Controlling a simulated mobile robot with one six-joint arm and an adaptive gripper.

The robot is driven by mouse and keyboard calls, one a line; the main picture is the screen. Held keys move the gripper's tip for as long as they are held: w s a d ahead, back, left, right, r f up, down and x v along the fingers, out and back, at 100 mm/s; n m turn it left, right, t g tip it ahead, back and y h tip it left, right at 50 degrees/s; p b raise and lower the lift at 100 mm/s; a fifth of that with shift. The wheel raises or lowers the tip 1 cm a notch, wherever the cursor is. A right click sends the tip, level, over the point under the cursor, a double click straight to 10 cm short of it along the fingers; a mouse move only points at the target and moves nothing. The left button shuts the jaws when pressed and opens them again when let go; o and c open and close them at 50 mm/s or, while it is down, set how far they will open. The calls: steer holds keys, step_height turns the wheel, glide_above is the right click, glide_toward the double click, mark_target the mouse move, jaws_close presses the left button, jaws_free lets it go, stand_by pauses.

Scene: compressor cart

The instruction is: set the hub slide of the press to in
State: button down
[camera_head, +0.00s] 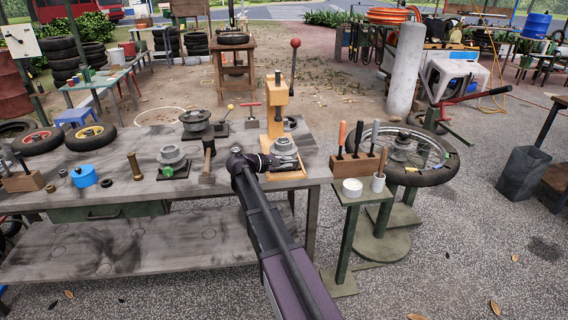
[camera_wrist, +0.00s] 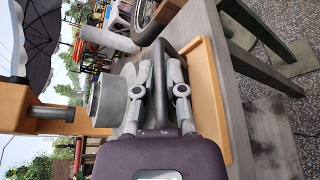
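The press (camera_head: 277,110) is an orange-tan stand on the workbench, with a lever ending in a red knob (camera_head: 295,43). A grey hub (camera_head: 285,148) sits low on its base. In the wrist view, turned on its side, the hub (camera_wrist: 108,100) is left of my fingers, beside the grey ram (camera_wrist: 50,112). The tan base (camera_wrist: 211,110) is on the right. My gripper (camera_wrist: 159,72) is at the front of the press, with its fingers on either side of a dark handle bar (camera_wrist: 158,88) and seemingly touching it. In the head view my wrist partly hides this spot.
A small green stand (camera_head: 352,195) with a tool block and a wheel (camera_head: 415,155) stand close on the right.

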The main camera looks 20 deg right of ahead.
steer(key=shift+w, duration=0.1)
steer(key=w+d, duration=0.1)
steer(key=w, duration=0.3)
steer(key=w+d, duration=0.1)
steer(key=w, duration=0.4)
steer(key=w+d, duration=0.2)
steer(key=w, duration=0.2)
steer(key=shift+w+r, duration=0.15)
steer(key=shift+w, duration=0.1)
steer(key=c, duration=0.7)
jaws_free()
steer(key=shift+s, duration=0.2)
